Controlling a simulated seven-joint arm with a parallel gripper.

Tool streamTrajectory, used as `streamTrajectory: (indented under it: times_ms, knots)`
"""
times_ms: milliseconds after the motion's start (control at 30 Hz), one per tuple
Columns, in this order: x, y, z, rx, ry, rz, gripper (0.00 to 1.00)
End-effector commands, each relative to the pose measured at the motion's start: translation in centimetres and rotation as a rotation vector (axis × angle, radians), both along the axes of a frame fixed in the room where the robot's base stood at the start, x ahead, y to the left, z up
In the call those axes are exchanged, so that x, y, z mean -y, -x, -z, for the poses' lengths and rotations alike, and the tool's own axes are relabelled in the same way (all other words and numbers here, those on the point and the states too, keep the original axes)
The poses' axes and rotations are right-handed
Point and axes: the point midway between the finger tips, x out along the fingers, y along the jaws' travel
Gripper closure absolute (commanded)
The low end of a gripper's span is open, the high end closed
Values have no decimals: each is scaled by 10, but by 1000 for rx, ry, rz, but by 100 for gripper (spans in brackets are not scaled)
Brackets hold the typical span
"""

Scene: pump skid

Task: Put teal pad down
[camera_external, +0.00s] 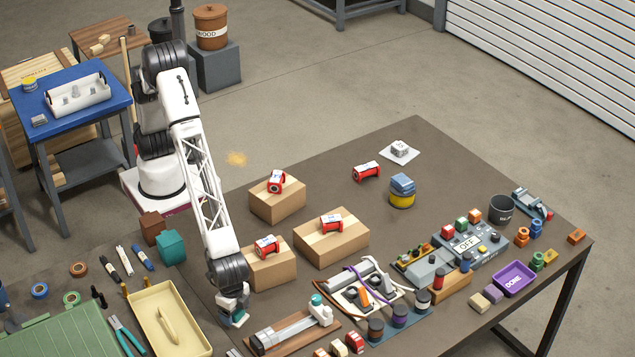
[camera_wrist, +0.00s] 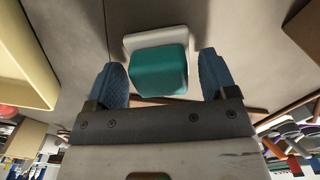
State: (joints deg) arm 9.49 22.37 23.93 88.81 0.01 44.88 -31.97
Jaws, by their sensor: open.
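The teal pad (camera_wrist: 158,70) lies between the two blue fingers of my gripper in the wrist view, with a white piece around its far side and edges. My gripper (camera_wrist: 162,80) is open, with a visible gap between the pad and each finger. In the external view my gripper (camera_external: 235,316) points down low over the near part of the table, between the cream tray (camera_external: 143,301) and the wooden board (camera_external: 262,343) with a grey and white device. The pad is hard to make out there, and its contact with the surface below is not clear.
Cardboard boxes (camera_external: 330,250) bearing red-and-white parts stand behind my gripper. A teal block (camera_external: 171,247) and a brown block (camera_external: 152,228) stand to the left. Tools and tape rolls lie at the front left. The far middle of the table (camera_external: 330,190) is fairly clear.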

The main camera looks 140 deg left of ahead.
Motion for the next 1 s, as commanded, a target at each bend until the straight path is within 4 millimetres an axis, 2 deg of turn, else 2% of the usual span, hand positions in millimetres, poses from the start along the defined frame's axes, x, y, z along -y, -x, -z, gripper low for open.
streamTrajectory:
  times_ms: [167,367,1000]
  knots:
    - [0,0,-2,0,0,0,22]
    - [0,0,-16,0,0,0,22]
    - [0,0,-107,0,0,0,22]
